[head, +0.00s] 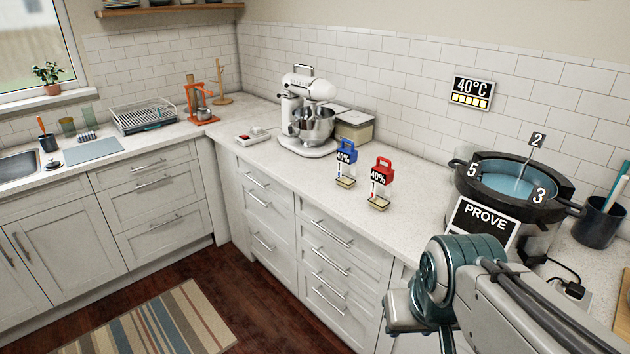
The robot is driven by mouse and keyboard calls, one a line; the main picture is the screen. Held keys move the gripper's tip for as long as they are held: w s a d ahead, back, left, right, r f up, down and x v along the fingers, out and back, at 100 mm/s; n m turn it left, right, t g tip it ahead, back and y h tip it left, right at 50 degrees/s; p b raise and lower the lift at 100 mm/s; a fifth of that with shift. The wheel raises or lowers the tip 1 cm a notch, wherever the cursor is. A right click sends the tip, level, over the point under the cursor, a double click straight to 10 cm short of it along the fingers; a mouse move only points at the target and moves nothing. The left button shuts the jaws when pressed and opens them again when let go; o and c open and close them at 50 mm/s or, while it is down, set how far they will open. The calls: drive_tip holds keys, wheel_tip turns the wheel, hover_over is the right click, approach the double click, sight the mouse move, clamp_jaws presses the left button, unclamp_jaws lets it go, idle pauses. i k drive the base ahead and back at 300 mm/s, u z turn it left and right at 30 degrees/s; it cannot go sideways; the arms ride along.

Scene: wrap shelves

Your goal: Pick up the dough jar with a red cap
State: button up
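The jar with a red cap (382,165) stands upright on the pale counter, right of the middle of the head view. Its cap has a handle shape, a black "40%" sign hangs on its front, and pale dough shows low in its clear body. My arm comes in from the lower right, with teal and grey joints in front of the counter edge. My gripper's fingers do not show, and nothing touches the red-capped jar.
A round water bath (468,190) with numbered slots and a "PROVE" sign stands right of the jars. A stand mixer (305,112) and a lidded container (354,128) stand behind left. The counter (310,185) in front of the jars is clear.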

sight(382, 176)
drive_tip(key=u, duration=0.25)
drive_tip(key=i, duration=1.35)
drive_tip(key=z, duration=0.7)
